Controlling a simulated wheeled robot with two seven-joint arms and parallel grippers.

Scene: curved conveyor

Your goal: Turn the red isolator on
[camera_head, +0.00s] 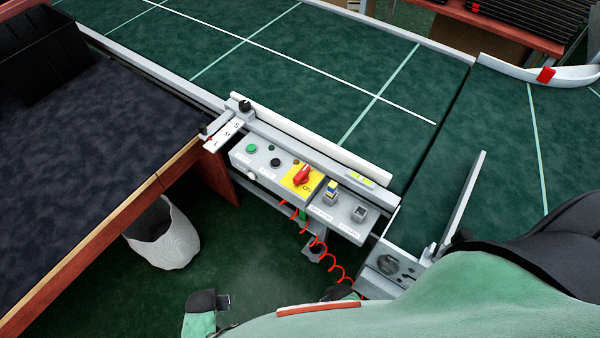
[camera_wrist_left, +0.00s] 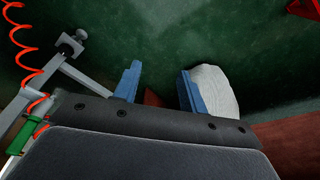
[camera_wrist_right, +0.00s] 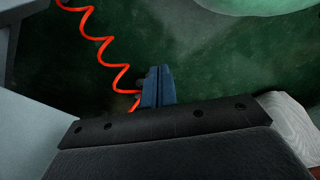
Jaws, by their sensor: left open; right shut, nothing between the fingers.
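The red isolator (camera_head: 302,175) is a red rotary handle on a yellow plate (camera_head: 290,186), set in the top of a grey control box on the conveyor's near side. "ON" is printed on the plate's lower right. The handle lies at a slant; whether it is on or off is unclear. My left gripper (camera_wrist_left: 160,82) shows in the left wrist view, its blue fingers apart and empty above the green floor. My right gripper (camera_wrist_right: 158,86) shows in the right wrist view, its fingers together and empty, beside the coiled cord. Neither gripper's fingers show in the head view. The isolator is in neither wrist view.
The box also bears a green button (camera_head: 251,148), a black button (camera_head: 275,162) and small switches (camera_head: 360,213). A red coiled cord (camera_head: 318,243) hangs below it. A white sack (camera_head: 172,240) stands under the dark table (camera_head: 90,130). Guard rails edge the green conveyor (camera_head: 330,60).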

